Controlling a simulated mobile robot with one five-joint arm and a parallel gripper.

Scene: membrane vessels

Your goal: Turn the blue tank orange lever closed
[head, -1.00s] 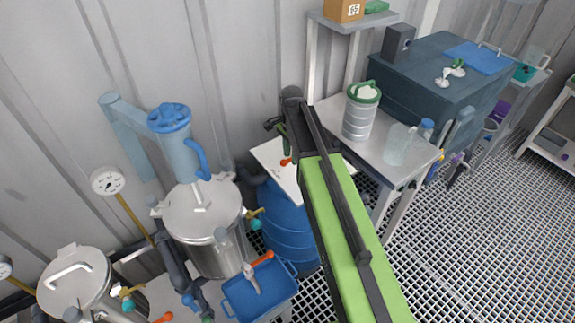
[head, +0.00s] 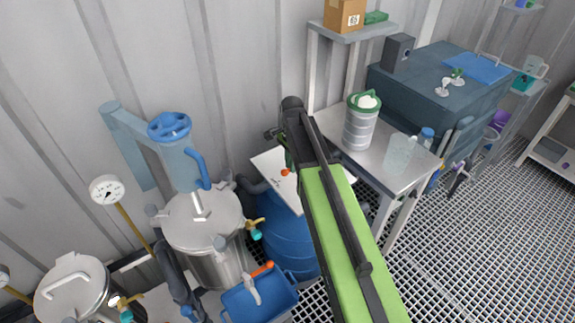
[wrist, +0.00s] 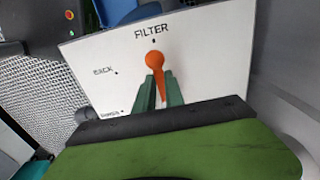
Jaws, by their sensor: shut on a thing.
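An orange lever (wrist: 155,60) is on a white panel (wrist: 205,50) marked "FILTER", with "BACK" and another, blurred word to the left. Its round end lies just below the word "FILTER" and its narrower part runs down between the green fingers of my gripper (wrist: 158,92). My gripper is shut on the lever. In the head view my gripper (head: 288,158) is at the panel (head: 268,168), and a bit of orange shows beside it. The blue tank (head: 285,228) stands below the panel, partly hidden by it and by my arm.
A steel vessel (head: 203,222) stands left of the blue tank. A blue bin (head: 240,308) and another orange handle (head: 262,269) are in front of it. A steel table (head: 392,165) with a green-lidded canister (head: 360,125) is to the right. Grated floor is open at right.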

